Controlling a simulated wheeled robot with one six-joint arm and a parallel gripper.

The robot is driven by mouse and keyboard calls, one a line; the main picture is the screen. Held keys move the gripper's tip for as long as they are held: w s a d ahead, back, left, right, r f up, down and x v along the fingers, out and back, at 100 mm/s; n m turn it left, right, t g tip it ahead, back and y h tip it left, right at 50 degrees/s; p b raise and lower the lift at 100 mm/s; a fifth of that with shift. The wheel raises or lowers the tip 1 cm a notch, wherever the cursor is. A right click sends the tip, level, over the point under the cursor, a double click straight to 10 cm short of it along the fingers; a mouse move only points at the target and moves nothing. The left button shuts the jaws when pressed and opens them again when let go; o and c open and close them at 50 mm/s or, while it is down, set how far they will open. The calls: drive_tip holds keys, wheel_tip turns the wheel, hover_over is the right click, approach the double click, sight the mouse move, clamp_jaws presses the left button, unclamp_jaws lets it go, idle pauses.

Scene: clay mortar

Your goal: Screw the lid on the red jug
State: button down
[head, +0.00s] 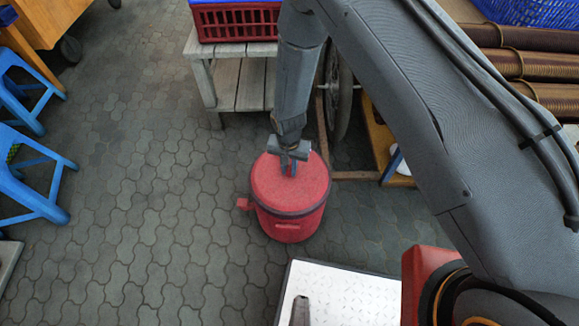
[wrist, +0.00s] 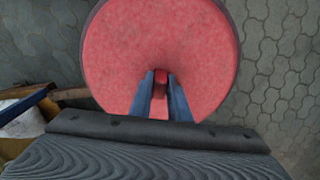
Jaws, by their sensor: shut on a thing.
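The red jug (head: 292,231) stands upright on the paved ground, with a small red spout or knob on its left side. Its round red lid (head: 268,181) sits on top, with a dark band around the edge. The lid fills much of the wrist view (wrist: 205,50). My gripper (head: 291,168) reaches down to the middle of the lid. In the wrist view its two blue fingers (wrist: 161,85) are shut on the lid's small red knob (wrist: 161,77). Whether the lid's thread is engaged is hidden.
A wooden bench (head: 236,84) with a red crate (head: 236,22) stands behind the jug. Blue stools (head: 25,180) are at the left. A white-topped platform (head: 340,297) lies in front of the jug. Paving left of the jug is clear.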

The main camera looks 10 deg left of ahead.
drive_tip(key=m, duration=0.3)
drive_tip(key=shift+s+a+f+m+p, duration=0.1)
drive_tip(key=shift+s+f+m+p, duration=0.05)
drive_tip(key=shift+s+m+p, duration=0.2)
drive_tip(key=m, duration=0.3)
drive_tip(key=shift+w+p, duration=0.15)
drive_tip(key=shift+p, duration=0.2)
drive_tip(key=c, duration=1.6)
unclamp_jaws()
drive_tip(key=shift+w+a, duration=0.1)
drive_tip(key=shift+w, duration=0.05)
drive_tip(key=shift+r+p, duration=2.55)
drive_tip(key=shift+r, duration=1.55)
